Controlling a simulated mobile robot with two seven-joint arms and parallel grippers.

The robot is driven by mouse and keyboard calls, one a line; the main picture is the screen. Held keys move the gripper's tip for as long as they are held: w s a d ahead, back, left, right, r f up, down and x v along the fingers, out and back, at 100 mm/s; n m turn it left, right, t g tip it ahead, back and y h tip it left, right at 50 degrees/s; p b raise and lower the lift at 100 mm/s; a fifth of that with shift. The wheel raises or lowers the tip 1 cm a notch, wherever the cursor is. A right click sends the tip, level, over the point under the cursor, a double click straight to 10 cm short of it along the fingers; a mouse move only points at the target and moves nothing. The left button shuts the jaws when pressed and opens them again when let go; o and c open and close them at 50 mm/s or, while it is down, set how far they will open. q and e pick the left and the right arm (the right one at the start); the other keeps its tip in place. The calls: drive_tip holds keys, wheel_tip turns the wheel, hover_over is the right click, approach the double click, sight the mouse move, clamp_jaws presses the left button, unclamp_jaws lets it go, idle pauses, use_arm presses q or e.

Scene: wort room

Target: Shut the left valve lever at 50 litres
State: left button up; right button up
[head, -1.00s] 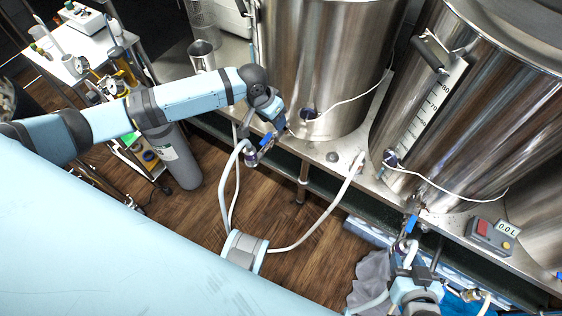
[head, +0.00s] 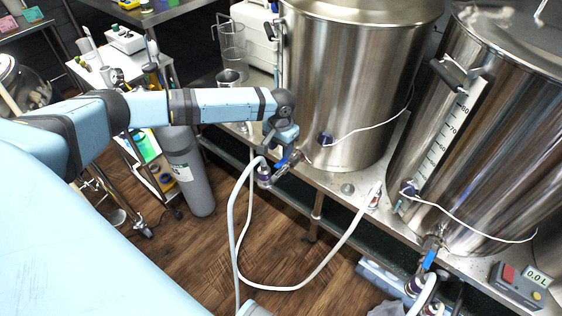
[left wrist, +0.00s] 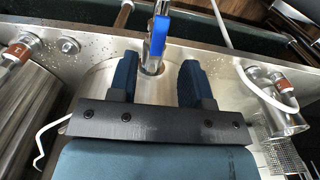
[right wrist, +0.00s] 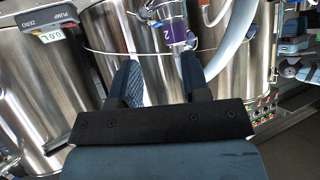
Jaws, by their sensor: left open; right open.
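The left valve's lever has a blue handle (head: 290,159) at the foot of the left steel kettle (head: 345,80). My left gripper (head: 277,148) is just beside it in the head view; its fingers are small and partly hidden there. In the left wrist view my left gripper (left wrist: 158,65) is open, and the blue handle (left wrist: 155,45) shows between and just beyond the fingertips. I cannot tell whether they touch it. In the right wrist view my right gripper (right wrist: 160,62) is open, with a purple-banded fitting (right wrist: 173,33) marked 2 ahead of the fingers.
The right kettle (head: 500,130) has a white scale (head: 450,130) and a second blue lever (head: 429,259). A pump display (head: 537,276) reads 0.0 L. White hoses (head: 232,215) hang before the bench. A grey gas cylinder (head: 190,170) stands below my left arm.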

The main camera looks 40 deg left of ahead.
sight(280, 162)
use_arm(q)
wheel_tip(280, 162, down, 6)
drive_tip(key=shift+r+b, duration=0.25)
drive_tip(key=shift+b, duration=0.25)
clamp_jaws()
